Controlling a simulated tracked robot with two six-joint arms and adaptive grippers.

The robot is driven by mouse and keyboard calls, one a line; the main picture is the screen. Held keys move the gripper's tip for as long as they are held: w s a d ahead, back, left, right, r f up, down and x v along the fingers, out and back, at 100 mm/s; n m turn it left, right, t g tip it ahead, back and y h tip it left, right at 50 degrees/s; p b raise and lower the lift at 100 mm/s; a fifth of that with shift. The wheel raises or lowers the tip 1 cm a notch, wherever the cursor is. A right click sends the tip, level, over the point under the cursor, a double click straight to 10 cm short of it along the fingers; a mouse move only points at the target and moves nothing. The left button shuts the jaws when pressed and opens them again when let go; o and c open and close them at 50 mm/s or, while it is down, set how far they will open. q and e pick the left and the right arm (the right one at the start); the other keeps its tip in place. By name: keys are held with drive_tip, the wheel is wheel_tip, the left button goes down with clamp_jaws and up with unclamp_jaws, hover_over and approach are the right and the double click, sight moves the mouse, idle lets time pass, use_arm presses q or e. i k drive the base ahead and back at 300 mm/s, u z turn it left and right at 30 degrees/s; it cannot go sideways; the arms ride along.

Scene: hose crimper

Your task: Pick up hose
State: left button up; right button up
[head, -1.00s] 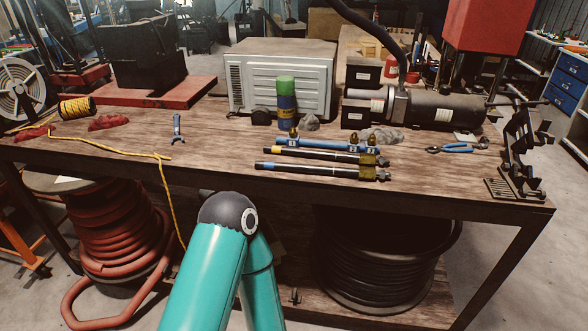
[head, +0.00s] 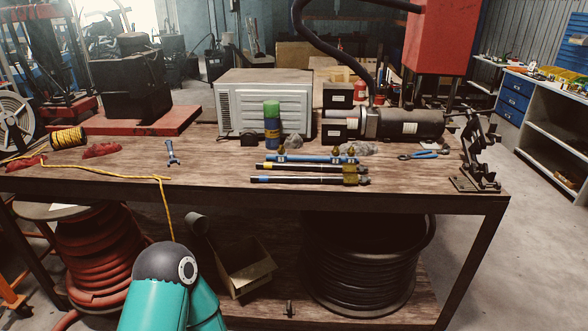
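Short hoses lie side by side near the front edge of the wooden workbench (head: 110,180). The front black hose (head: 305,180) has a blue band at its left end and a brass-coloured fitting at its right end. A second black hose (head: 300,168) with a yellow band lies just behind it. A blue hose or tube (head: 325,159) with brass fittings lies behind both. A teal arm of mine with a dark elbow joint rises at the bottom, in front of the bench. Neither gripper is in view.
A blue-and-green bottle (head: 272,130) and a grey metal box (head: 250,102) stand behind the hoses. Blue-handled pliers (head: 424,154) and a black stand (head: 477,155) are to the right, a wrench (head: 172,153) to the left. Coiled black hose (head: 365,265) sits below the bench.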

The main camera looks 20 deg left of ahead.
sight(345, 167)
drive_tip(key=i, duration=1)
drive_tip(key=u, duration=0.05)
